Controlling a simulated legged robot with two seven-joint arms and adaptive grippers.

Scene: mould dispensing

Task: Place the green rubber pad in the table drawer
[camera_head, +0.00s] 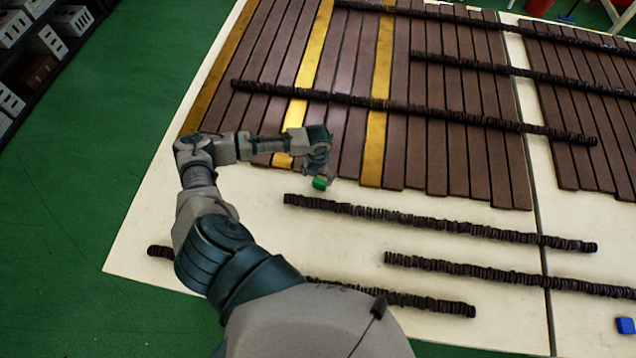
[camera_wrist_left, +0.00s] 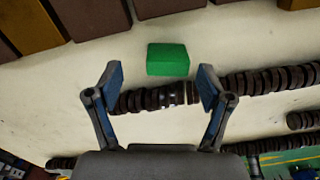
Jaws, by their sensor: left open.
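The green rubber pad (camera_head: 320,184) lies on the cream table top, just off the ends of the brown planks. In the left wrist view the pad (camera_wrist_left: 168,60) is a green block a little beyond the fingertips, in line with the gap between them. My left gripper (camera_head: 319,176) is over the table close to the pad. In the left wrist view its two fingers (camera_wrist_left: 160,82) are spread open with nothing between them. The gripper partly covers the pad in the head view. No table drawer shows, and my right gripper is not in view.
Brown planks (camera_head: 455,150) with yellow ones (camera_head: 375,140) among them cover the far part of the table (camera_head: 150,235). Several rows of dark discs (camera_head: 440,226) lie across the table. A blue block (camera_head: 625,325) lies at the lower right. A shelf with boxes (camera_head: 45,45) stands at the upper left.

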